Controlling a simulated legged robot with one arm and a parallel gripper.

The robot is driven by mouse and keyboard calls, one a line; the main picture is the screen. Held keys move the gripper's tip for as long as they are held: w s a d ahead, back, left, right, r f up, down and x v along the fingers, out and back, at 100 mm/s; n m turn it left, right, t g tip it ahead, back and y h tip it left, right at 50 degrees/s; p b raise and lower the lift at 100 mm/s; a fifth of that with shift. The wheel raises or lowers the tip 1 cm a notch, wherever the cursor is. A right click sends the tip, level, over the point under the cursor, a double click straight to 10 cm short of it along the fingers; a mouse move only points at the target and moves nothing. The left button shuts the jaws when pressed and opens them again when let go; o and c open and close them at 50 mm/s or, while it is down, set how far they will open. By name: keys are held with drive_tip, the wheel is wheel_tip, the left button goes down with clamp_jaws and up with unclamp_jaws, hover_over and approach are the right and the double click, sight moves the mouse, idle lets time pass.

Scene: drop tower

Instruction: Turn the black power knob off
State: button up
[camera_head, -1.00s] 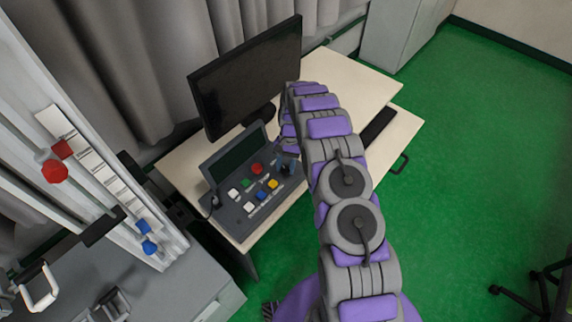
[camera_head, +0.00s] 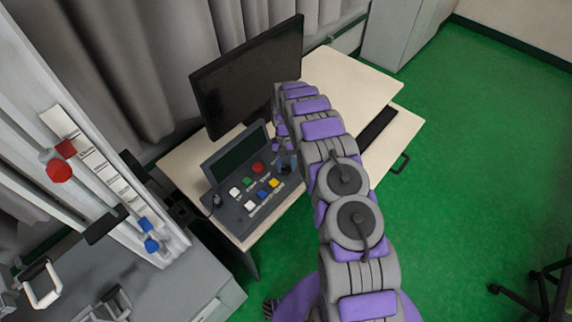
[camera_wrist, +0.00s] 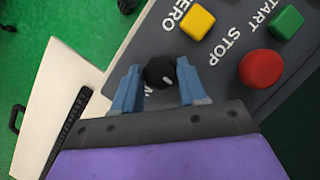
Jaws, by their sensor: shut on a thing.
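The black power knob (camera_wrist: 158,71) is on the grey control panel (camera_wrist: 225,72) in the wrist view, with a short white mark on its top pointing to the lower right of the picture. My gripper (camera_wrist: 160,67) has its two blue fingers on either side of the knob and is shut on it. The print below the knob is mostly hidden by my gripper. In the head view my gripper (camera_head: 286,162) is at the right end of the panel (camera_head: 231,218), and the knob cannot be made out there.
A yellow button (camera_wrist: 197,21), a red button (camera_wrist: 261,69) and a green button (camera_wrist: 287,22) sit close to the knob. A dark monitor (camera_head: 247,78) stands behind the panel on the pale desk (camera_head: 345,75). A keyboard (camera_head: 378,128) lies to the right.

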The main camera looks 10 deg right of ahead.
drive_tip(key=shift+w, duration=0.1)
drive_tip(key=o, duration=1)
drive_tip(key=shift+r, duration=0.1)
drive_tip(key=p+v, duration=0.6)
drive_tip(key=v, duration=1.1)
drive_tip(key=shift+r, duration=0.1)
